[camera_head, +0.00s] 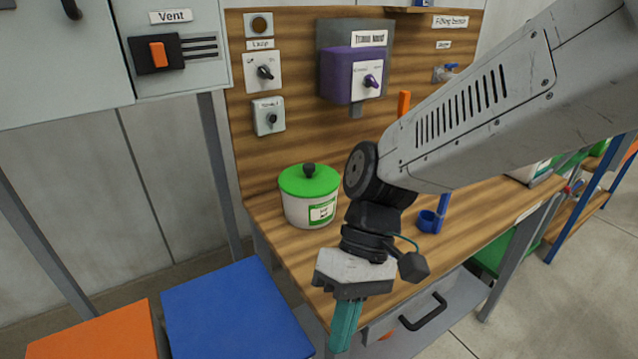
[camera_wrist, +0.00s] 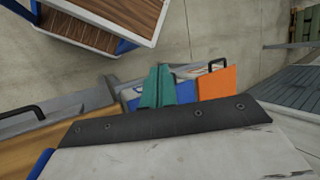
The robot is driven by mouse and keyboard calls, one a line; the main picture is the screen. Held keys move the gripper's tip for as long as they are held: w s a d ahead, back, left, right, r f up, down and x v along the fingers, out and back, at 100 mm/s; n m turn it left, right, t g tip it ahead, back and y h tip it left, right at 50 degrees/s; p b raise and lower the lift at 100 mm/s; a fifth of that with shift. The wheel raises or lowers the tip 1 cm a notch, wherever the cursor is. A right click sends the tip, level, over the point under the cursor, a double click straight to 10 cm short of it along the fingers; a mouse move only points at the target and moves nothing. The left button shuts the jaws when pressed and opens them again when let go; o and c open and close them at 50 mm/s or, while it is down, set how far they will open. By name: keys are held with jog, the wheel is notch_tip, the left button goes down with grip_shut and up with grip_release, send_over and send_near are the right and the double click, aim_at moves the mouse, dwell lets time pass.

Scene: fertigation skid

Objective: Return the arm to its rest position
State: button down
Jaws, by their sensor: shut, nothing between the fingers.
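My gripper (camera_head: 345,325) has teal fingers and hangs from my grey arm, pointing down at the front edge of the wooden bench (camera_head: 270,215) in the head view. In the wrist view the teal fingers (camera_wrist: 157,85) lie together, shut, with nothing seen between them. The arm reaches in from the upper right and hides part of the bench and back panel.
A white pot with a green lid (camera_head: 310,195) stands left of my arm. A blue holder (camera_head: 430,220) is behind it. Blue (camera_head: 235,312) and orange (camera_head: 95,332) blocks stand at lower left. Knobs line the back panel.

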jog(key=d+r+m+t+h, duration=0.1)
jog(key=d+r+m+t, duration=0.3)
jog(key=d, duration=0.8)
jog(key=d+r+m+t+h, duration=0.1)
jog(key=d+r+m+t, duration=0.3)
jog(key=d, duration=0.8)
jog(key=shift+s+r+h, duration=0.25)
jog(key=shift+r+h, duration=0.15)
jog(key=shift+r, duration=0.05)
